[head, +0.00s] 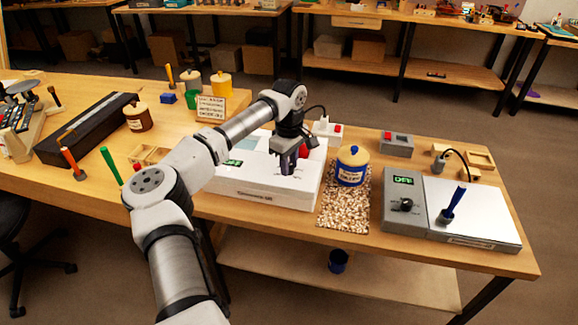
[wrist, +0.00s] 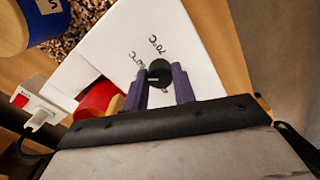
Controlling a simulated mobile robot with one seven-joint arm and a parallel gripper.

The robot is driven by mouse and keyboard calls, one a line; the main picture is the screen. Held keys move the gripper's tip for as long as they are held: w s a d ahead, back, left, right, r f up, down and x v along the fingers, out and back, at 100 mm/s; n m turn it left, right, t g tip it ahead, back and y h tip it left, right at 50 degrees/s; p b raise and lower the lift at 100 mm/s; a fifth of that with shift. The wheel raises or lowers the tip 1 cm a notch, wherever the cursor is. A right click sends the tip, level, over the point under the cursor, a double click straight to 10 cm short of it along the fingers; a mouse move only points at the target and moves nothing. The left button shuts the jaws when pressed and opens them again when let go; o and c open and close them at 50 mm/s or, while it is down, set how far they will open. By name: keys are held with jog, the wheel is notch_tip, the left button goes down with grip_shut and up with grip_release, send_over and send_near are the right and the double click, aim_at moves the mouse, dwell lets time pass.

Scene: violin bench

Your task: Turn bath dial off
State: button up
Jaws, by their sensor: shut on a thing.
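The bath is a white box (head: 245,190) on the right bench, with a small green display (head: 233,162) whose reading is too small to read. Its black dial (wrist: 159,73) shows in the wrist view, with temperature marks printed around it and a pale line on its face. My gripper (head: 288,166) points down over the right part of the box and hides the dial in the head view. In the wrist view my gripper's purple fingers (wrist: 159,86) stand on either side of the dial, shut on it.
A blue jar with a yellow lid (head: 352,167) stands on a speckled mat (head: 343,212) right of the bath. A grey unit with its own dial (head: 405,204) reads OFF farther right. A red thing (wrist: 100,99) and a white switched socket (wrist: 38,112) are close by.

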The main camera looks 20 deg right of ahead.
jog(key=n+b, duration=0.1)
jog(key=n, duration=0.2)
jog(key=shift+n, duration=0.4)
jog(key=n+b, duration=0.1)
jog(key=n, duration=0.2)
jog(key=shift+n, duration=0.3)
jog(key=n+b, duration=0.1)
jog(key=n, duration=0.2)
jog(key=shift+n, duration=0.4)
jog(key=n+b, duration=0.1)
jog(key=n, duration=0.7)
jog(key=shift+b, duration=0.3)
jog(key=n+b, duration=0.1)
jog(key=n, duration=0.3)
jog(key=shift+n, duration=0.3)
jog(key=n, duration=0.3)
jog(key=shift+n+b, duration=0.3)
jog(key=shift+b, duration=0.05)
jog(key=shift+n+b, duration=0.4)
jog(key=shift+n, duration=1.7)
